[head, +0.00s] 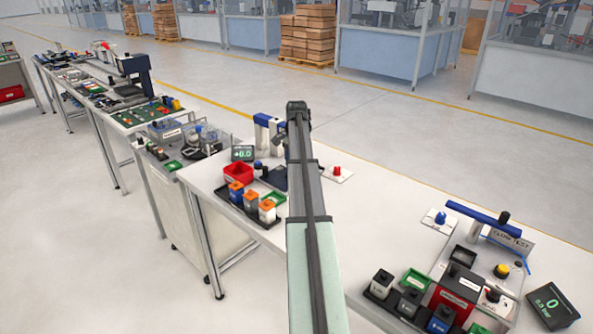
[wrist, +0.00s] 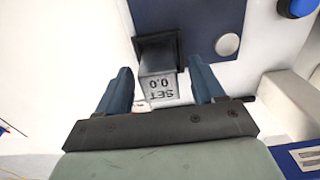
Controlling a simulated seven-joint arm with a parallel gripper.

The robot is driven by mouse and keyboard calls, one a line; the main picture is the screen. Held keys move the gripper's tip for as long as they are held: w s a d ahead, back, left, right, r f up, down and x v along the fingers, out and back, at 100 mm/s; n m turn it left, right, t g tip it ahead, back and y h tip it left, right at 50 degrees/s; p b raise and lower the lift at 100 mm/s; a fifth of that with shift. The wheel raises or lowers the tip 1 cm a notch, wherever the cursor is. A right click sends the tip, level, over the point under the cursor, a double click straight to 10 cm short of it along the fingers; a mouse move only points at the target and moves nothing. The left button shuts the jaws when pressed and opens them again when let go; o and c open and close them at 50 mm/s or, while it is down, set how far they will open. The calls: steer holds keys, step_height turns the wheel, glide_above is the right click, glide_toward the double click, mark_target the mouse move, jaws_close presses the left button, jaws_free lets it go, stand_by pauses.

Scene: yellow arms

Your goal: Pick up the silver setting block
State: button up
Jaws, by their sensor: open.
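The silver setting block (wrist: 158,88), marked "SET 0.0", shows in the wrist view between the two fingers of my gripper (wrist: 159,68). The fingers are blue and open, one to each side of the block. A gap shows on the left; the right finger is close to the block, and contact cannot be told. A dark square piece (wrist: 152,46) is at the block's far end, over a dark blue plate (wrist: 205,20). In the head view my arm hides the block and my fingers.
In the head view a "+0.0" display (head: 243,153), a red bin (head: 238,173) and a black tray of small blocks (head: 232,208) stand left of my arm. A red button (head: 337,170) is to the right.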

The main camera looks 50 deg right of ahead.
steer(key=shift+f, duration=0.6)
jaws_close()
steer(key=shift+r, duration=0.1)
